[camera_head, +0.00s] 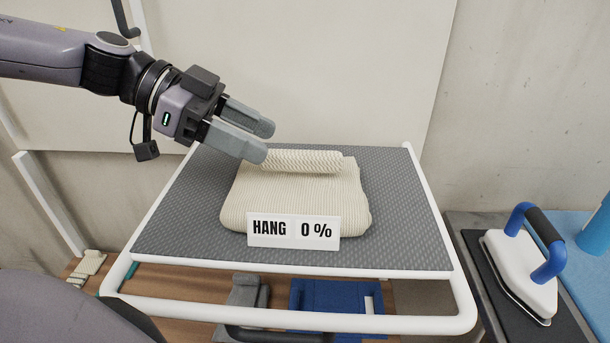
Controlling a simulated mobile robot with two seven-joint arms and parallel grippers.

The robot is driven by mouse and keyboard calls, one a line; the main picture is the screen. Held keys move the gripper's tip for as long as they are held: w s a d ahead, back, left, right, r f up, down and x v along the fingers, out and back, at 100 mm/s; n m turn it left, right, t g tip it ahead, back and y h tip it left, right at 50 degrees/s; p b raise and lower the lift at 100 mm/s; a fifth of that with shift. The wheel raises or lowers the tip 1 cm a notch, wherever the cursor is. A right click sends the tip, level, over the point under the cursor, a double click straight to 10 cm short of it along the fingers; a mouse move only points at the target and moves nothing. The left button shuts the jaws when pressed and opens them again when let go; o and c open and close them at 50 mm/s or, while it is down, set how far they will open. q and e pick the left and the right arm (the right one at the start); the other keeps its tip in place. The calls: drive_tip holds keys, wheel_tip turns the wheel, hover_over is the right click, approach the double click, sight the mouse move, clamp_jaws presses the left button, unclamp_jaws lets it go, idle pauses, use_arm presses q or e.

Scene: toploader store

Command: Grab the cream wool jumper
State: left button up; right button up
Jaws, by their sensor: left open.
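The cream wool jumper (298,188) lies folded on a grey textured board (400,220) with a white frame. A rolled, ribbed part lies along its far top edge. My left gripper (269,142) comes in from the upper left. It is open, its two grey fingers apart, with nothing between them. Its nearer fingertip is at the far left corner of the jumper; I cannot tell whether it touches. A white sign (293,230) reading "HANG 0 %" covers part of the jumper's front. My right gripper is not in view.
A white iron with a blue handle (522,270) stands on a dark pad at the right. A white rail (300,315) runs along the board's front. Below it, a blue folded item (335,297) and a grey item (247,293) lie on a wooden shelf. A wall stands behind.

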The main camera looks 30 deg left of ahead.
sight(289, 151)
use_arm(q)
drive_tip(key=shift+x, duration=2.8)
drive_tip(key=shift+d+r, duration=0.1)
drive_tip(key=shift+r, duration=0.1)
drive_tip(key=shift+c, duration=0.3)
clamp_jaws()
